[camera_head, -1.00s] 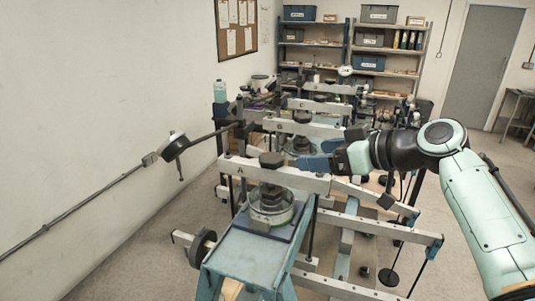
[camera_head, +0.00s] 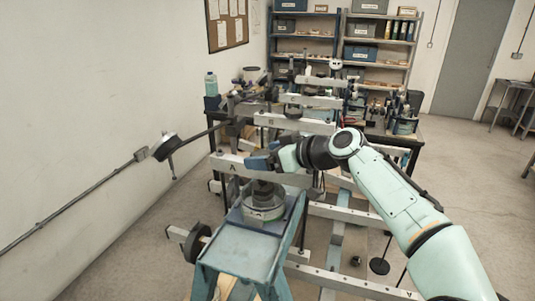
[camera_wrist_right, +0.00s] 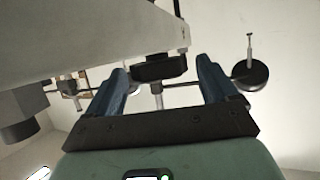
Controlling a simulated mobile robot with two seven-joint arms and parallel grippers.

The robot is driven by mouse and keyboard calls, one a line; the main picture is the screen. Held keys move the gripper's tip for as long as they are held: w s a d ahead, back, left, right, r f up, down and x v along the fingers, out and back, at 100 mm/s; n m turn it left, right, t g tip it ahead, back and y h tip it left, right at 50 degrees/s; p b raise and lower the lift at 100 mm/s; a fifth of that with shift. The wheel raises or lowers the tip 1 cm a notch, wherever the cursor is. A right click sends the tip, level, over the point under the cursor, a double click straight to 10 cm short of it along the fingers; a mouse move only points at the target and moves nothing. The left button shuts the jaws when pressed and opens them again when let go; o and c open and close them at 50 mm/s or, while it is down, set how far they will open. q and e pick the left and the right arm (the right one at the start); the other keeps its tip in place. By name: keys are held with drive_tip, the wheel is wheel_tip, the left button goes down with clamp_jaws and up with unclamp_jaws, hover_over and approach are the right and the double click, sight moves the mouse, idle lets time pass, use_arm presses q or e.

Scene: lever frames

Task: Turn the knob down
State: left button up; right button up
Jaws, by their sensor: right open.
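The black knob (camera_wrist_right: 158,68) sits on a short screw shaft by the pale lever beam in the right wrist view. My right gripper (camera_wrist_right: 162,76) is open, with one blue finger on each side of the knob and visible space between them. In the head view my right gripper (camera_head: 262,160) is over the near beam marked A (camera_head: 228,165) and hides most or all of the knob. I cannot tell whether a finger touches it. My left gripper is not in view.
A round load cell (camera_head: 262,208) with a dark block stands on the blue stand (camera_head: 240,250) below the beam. More beams stand behind. Shelves (camera_head: 375,50) are at the back; floor is open at the right.

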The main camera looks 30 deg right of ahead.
drive_tip(key=c, duration=1)
drive_tip(key=shift+c, duration=0.2)
drive_tip(key=shift+s+r+m+t+h, duration=0.1)
drive_tip(key=shift+m+t+h, duration=0.2)
drive_tip(key=shift+m+h, duration=0.1)
drive_tip(key=shift+a+m+h, duration=0.15)
drive_tip(key=shift+m+h, duration=0.35)
drive_tip(key=shift+h, duration=0.1)
drive_tip(key=m+h, duration=0.4)
drive_tip(key=h, duration=0.1)
drive_tip(key=shift+a, duration=0.2)
drive_tip(key=m+h, duration=0.1)
drive_tip(key=m+g+h, duration=0.1)
drive_tip(key=m+h, duration=0.1)
drive_tip(key=a+m+h, duration=0.1)
drive_tip(key=m+h, duration=0.1)
drive_tip(key=shift+w+g, duration=0.25)
drive_tip(key=shift+g, duration=0.15)
drive_tip(key=m+g+h, duration=0.1)
drive_tip(key=m, duration=0.1)
drive_tip(key=m+g+h, duration=0.1)
drive_tip(key=h, duration=0.1)
drive_tip(key=shift+w+a+m+g, duration=0.15)
drive_tip(key=shift+a+m+g, duration=0.05)
drive_tip(key=shift+m+g, duration=0.2)
drive_tip(key=shift+w+m+g+h, duration=0.15)
drive_tip(key=shift+m+g+h, duration=1.25)
drive_tip(key=shift+m+g, duration=0.6)
